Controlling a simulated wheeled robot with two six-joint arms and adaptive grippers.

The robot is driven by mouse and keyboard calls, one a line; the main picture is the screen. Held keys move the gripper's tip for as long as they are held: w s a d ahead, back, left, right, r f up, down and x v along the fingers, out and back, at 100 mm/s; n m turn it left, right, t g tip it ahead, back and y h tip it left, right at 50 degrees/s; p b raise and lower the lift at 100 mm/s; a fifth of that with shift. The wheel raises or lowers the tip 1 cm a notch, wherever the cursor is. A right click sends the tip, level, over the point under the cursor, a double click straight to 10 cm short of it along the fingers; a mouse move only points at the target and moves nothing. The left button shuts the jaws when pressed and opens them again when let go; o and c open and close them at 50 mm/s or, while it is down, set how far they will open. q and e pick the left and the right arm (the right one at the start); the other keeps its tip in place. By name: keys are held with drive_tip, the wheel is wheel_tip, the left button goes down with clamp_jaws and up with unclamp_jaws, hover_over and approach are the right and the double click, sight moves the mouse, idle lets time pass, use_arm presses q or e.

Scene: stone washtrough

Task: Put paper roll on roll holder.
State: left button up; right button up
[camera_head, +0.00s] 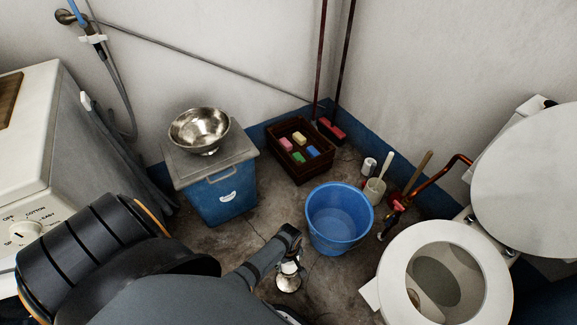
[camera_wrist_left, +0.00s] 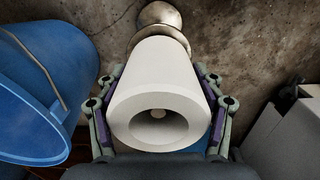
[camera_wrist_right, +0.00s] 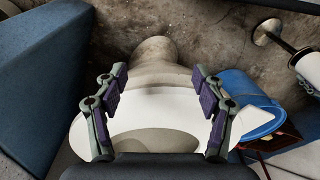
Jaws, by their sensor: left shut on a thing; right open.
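The white paper roll (camera_wrist_left: 160,85) is between the fingers of my left gripper (camera_wrist_left: 157,110), its open end facing the left wrist camera. A small pale tip shows inside its hole. The roll holder's round metal base (camera_wrist_left: 160,14) stands on the floor just beyond the roll. In the head view the base (camera_head: 289,283) shows below my left gripper (camera_head: 290,250), which hides most of the roll. The right wrist view shows the base (camera_wrist_right: 268,33) with its post leading into the roll (camera_wrist_right: 305,62). My right gripper (camera_wrist_right: 155,105) is open and empty above the toilet.
A blue bucket (camera_head: 340,220) stands near the holder, with the toilet (camera_head: 400,275) to the right. Behind are a blue bin (camera_head: 222,198) bearing a metal bowl (camera_head: 199,128), a dark crate (camera_head: 278,160), and a brush cup (camera_head: 375,190). A washing machine (camera_head: 50,130) is at left.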

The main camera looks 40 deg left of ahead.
use_arm(q)
drive_tip(key=o, duration=1.8)
drive_tip(key=shift+c, duration=0.2)
drive_tip(key=shift+r, duration=0.25)
wheel_tip(320, 180, up, 12)
drive_tip(key=shift+f, duration=0.2)
drive_tip(key=shift+s, duration=0.1)
